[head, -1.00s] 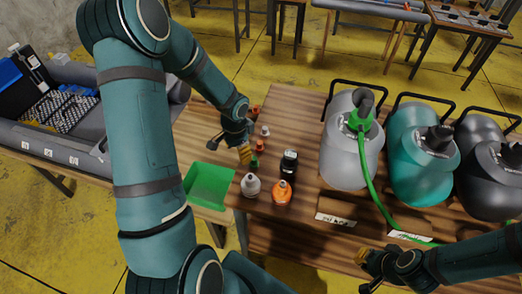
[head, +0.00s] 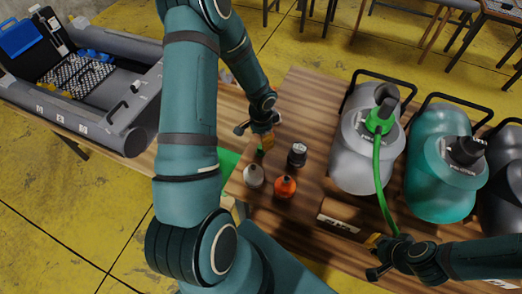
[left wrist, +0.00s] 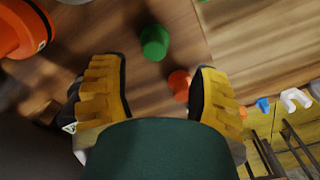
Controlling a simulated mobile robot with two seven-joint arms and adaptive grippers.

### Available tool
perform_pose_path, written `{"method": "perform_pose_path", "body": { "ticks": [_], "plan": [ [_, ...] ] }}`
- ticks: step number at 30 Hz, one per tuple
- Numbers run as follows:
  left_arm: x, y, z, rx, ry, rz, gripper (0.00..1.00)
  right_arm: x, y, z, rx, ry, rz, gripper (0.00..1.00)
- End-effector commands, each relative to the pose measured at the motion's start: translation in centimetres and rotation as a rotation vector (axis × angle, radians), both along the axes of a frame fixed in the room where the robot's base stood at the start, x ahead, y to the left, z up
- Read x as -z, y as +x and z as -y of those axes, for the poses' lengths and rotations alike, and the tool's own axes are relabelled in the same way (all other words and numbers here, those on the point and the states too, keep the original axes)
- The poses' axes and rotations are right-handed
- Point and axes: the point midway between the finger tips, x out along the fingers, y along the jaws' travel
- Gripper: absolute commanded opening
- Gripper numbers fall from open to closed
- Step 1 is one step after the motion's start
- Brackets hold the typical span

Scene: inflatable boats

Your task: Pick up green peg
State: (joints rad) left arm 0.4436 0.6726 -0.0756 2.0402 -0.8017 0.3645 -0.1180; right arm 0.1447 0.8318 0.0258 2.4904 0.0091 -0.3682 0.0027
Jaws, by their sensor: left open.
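The green peg (left wrist: 155,42) stands on the wooden table, just beyond my fingertips in the left wrist view. In the head view, only a small part of the green peg (head: 260,151) shows beside my left gripper (head: 257,138). My left gripper (left wrist: 158,78) is open, with its yellow-padded fingers spread and nothing held. A red-orange peg (left wrist: 179,82) shows between the fingertips, close to the right finger. My right gripper (head: 374,256) is open and empty over the table's front edge, near the green hose.
An orange bottle (head: 285,187), a white bottle (head: 254,176) and a black bottle (head: 297,155) stand close to the left gripper. Large jugs (head: 365,150) fill the table's right side. A green tray (head: 228,162) is partly hidden behind my left arm. An inflatable boat (head: 110,95) lies at left.

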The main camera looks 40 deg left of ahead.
Motion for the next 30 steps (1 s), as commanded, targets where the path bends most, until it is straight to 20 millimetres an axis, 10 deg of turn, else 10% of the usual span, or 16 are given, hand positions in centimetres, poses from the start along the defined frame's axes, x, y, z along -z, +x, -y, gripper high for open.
{"method": "perform_pose_path", "body": {
  "ticks": [23, 30],
  "plan": [
    [5.4, -0.8, 0.5, 0.000, 0.001, 0.001, 0.61, 0.6, 0.0, 0.0, 0.000, -0.001, 0.000, 0.00],
    [5.4, -0.8, 0.5, 0.000, 0.001, 0.001, 0.00, 0.6, 0.0, 0.0, 0.000, -0.001, 0.000, 0.00]
  ]
}}
